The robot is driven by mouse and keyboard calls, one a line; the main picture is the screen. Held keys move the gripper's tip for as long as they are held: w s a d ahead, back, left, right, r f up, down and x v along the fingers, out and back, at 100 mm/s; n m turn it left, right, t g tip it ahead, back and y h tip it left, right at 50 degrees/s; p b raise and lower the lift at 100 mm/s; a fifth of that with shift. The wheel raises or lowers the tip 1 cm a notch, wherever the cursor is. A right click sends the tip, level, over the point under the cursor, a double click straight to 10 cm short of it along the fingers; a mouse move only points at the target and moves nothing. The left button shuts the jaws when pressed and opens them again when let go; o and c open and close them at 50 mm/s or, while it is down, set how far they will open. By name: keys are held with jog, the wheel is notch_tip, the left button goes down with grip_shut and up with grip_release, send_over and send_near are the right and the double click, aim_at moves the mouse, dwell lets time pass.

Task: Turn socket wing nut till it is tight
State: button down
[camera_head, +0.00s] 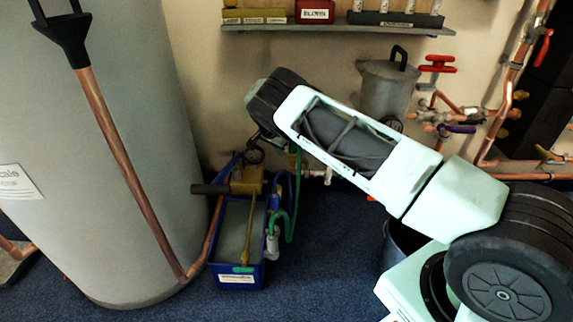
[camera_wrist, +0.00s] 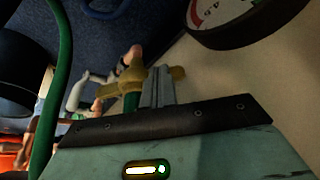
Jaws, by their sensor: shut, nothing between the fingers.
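A brass-yellow winged piece (camera_wrist: 130,84), which looks like the socket wing nut, shows in the wrist view just beyond my fingers. One wing points left, and another brass part shows right of the fingers. My gripper (camera_wrist: 158,74) is shut and empty, its grey fingers side by side in front of the brass piece and hiding part of it. I cannot tell whether they touch it. A green part stands below the brass piece, next to the fingers. In the head view my arm covers the fingers and the wing nut.
A round gauge (camera_wrist: 245,18) is close at upper right in the wrist view, and a green hose (camera_wrist: 58,90) runs at left. In the head view, a blue pump box (camera_head: 237,274) stands beside a grey tank (camera_head: 95,170). A shelf (camera_head: 335,28) and copper pipes (camera_head: 505,95) are on the wall.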

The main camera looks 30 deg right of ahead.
jog(key=shift+w+d+m+b, duration=0.3)
jog(key=shift+w+d+b, duration=0.1)
jog(key=shift+b, duration=0.1)
jog(key=shift+w+d, duration=0.15)
dwell(0.6)
